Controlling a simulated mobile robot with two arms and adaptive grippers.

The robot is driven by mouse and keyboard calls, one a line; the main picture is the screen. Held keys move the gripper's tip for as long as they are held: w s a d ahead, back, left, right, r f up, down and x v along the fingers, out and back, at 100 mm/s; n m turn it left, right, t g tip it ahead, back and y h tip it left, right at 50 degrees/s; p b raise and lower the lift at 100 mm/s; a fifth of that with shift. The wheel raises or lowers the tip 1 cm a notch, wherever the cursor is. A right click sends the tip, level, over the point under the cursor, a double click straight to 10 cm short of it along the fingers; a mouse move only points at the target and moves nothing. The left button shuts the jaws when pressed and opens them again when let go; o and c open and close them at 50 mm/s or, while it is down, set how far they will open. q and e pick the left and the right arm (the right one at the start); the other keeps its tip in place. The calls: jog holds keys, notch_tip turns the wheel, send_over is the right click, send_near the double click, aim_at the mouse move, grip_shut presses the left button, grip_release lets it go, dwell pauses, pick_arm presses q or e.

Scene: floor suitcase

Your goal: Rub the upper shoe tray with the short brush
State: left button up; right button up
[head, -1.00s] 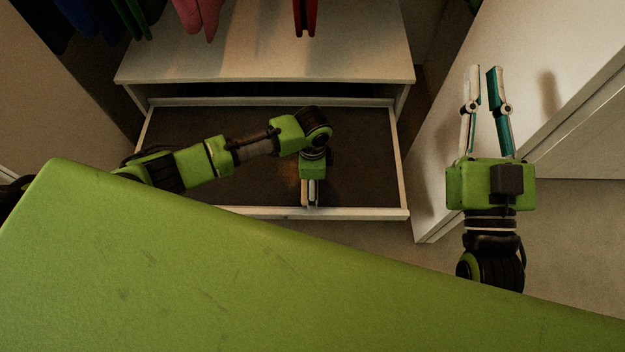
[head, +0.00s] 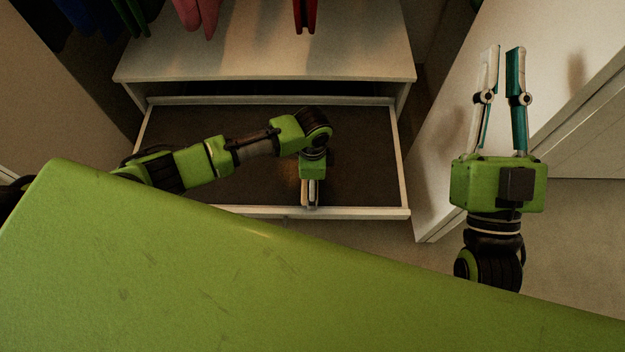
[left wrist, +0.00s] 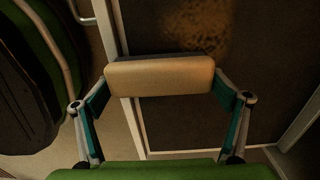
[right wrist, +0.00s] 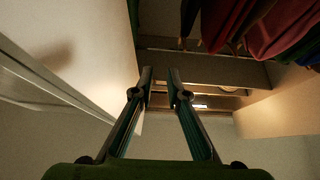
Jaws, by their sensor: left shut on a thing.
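The upper shoe tray (head: 378,185) is a pulled-out drawer with a pale frame and a dark brown bottom, under the white shelf in the head view. It also fills much of the left wrist view (left wrist: 230,120). My left gripper (head: 310,203) points down at the tray's front edge. It is shut on the short brush (left wrist: 160,77), a pale wooden block with a dark strip along its far side. The brush is hidden in the head view; I cannot tell whether it touches the tray. My right gripper (head: 502,48) is open and empty, right of the tray.
A white shelf (head: 270,50) stands above and behind the tray, with red and pink clothes (head: 200,15) hanging over it. A white door panel (head: 550,85) is close by my right gripper. Bare floor (head: 570,225) shows at right.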

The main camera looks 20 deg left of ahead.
pick_arm(q)
jog(key=shift+f, duration=0.25)
pick_arm(e)
jog(key=shift+s+r+t, duration=0.25)
jog(key=shift+r+t, duration=0.05)
jog(key=shift+r, duration=0.05)
